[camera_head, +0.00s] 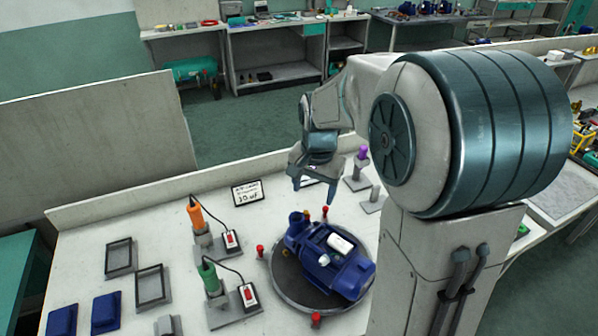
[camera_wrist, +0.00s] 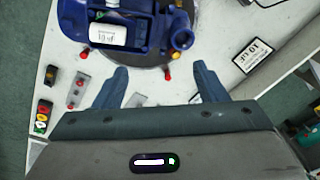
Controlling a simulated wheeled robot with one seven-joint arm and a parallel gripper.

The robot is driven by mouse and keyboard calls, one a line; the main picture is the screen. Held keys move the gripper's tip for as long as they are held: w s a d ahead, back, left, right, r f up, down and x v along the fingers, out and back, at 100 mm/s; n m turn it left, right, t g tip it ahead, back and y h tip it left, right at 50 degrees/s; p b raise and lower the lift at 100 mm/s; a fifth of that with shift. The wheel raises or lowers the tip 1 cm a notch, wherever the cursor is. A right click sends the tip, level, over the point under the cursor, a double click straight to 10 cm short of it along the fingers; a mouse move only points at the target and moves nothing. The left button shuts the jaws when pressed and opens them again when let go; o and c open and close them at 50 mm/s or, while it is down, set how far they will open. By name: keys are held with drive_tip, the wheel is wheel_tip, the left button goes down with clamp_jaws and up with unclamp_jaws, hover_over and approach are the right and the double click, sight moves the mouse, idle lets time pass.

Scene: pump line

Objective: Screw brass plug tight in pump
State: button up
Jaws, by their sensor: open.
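The blue pump (camera_head: 335,262) lies on a dark round turntable (camera_head: 283,277) on the bench, with a white label on its housing. In the wrist view the pump (camera_wrist: 137,10) is at the top edge, partly cut off. A small brass-coloured spot (camera_head: 307,214) shows beside the pump's upright round port (camera_head: 295,222); I cannot tell whether it is the brass plug or how it sits. My gripper (camera_head: 298,185) is above the bench, behind the pump and apart from it. In the wrist view my gripper (camera_wrist: 161,72) is open, with nothing between its fingers.
An orange-handled tool (camera_head: 196,214) and a green-handled tool (camera_head: 209,278) stand in holders left of the turntable. Red-topped pegs (camera_head: 260,251) ring it. A purple-topped item (camera_head: 362,154) stands at the back right. Frames and blue blocks lie left.

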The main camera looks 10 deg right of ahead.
sight(306, 212)
drive_tip(key=w+f+m, duration=0.1)
drive_tip(key=w+f, duration=0.1)
drive_tip(key=w, duration=0.1)
drive_tip(key=w+f+m+g, duration=0.1)
drive_tip(key=w+f, duration=0.2)
drive_tip(key=shift+w+f+m, duration=0.1)
drive_tip(key=shift+f+m, duration=0.25)
drive_tip(key=shift+m, duration=0.05)
drive_tip(key=shift+w+f, duration=0.3)
drive_tip(key=shift+f, duration=0.1)
drive_tip(key=shift+f+b, duration=1.55)
drive_tip(key=shift+f, duration=0.9)
drive_tip(key=shift+f, duration=0.3)
drive_tip(key=shift+f+b, duration=0.5)
drive_tip(key=shift+b, duration=0.15)
drive_tip(key=shift+f, duration=0.2)
